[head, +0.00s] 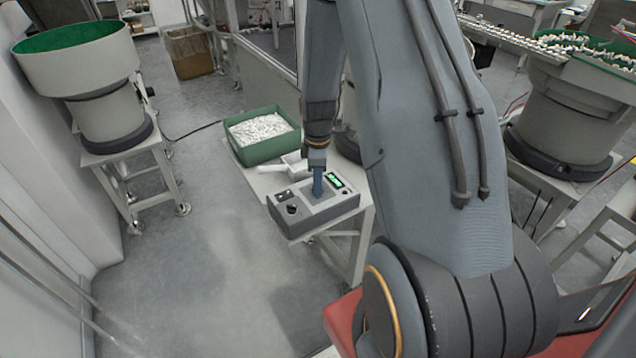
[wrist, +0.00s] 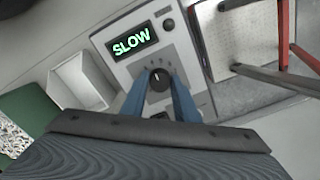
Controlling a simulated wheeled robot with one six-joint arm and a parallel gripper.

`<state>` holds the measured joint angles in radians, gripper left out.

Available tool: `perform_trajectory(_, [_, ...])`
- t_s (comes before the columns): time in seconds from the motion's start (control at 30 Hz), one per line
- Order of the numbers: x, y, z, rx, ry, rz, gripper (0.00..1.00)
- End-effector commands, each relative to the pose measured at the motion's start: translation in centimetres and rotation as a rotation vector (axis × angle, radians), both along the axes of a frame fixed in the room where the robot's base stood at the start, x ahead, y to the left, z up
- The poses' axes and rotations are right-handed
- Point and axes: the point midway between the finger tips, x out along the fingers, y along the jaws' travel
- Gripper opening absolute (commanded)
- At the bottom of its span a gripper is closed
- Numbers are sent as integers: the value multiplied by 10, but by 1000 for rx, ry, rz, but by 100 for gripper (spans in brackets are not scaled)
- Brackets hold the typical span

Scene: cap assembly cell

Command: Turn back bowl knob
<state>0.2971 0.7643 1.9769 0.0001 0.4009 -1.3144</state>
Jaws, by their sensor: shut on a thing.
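The control box (head: 315,205) is a grey box on a small white table, with a green lit display (head: 335,181). In the wrist view the display (wrist: 132,41) reads "SLOW". Below it in that view is a black round knob (wrist: 159,80) with a pale pointer mark, between the blue fingers of my gripper (wrist: 160,84). My gripper is shut on this knob. In the head view my gripper (head: 317,184) points down onto the box's top, and its fingers hide the knob there.
A green bin of white caps (head: 240,153) and a white scoop-like tray (head: 284,164) stand behind the box. Bowl feeders stand at left (head: 100,90) and right (head: 570,110). The floor at left is clear.

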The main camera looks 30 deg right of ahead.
Motion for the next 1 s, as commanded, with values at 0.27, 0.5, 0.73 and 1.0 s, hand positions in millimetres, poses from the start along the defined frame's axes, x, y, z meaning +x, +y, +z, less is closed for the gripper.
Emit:
perform_trajectory(0.27, [1,-1,1,-2,-3,-1,46])
perform_trajectory(0.5, [0,0,1,-1,-1,-1,46])
perform_trajectory(0.73, [2,-1,13,-1,-4,-1,46])
perform_trajectory(1.0, [2,-1,51,-2,-5,-2,46])
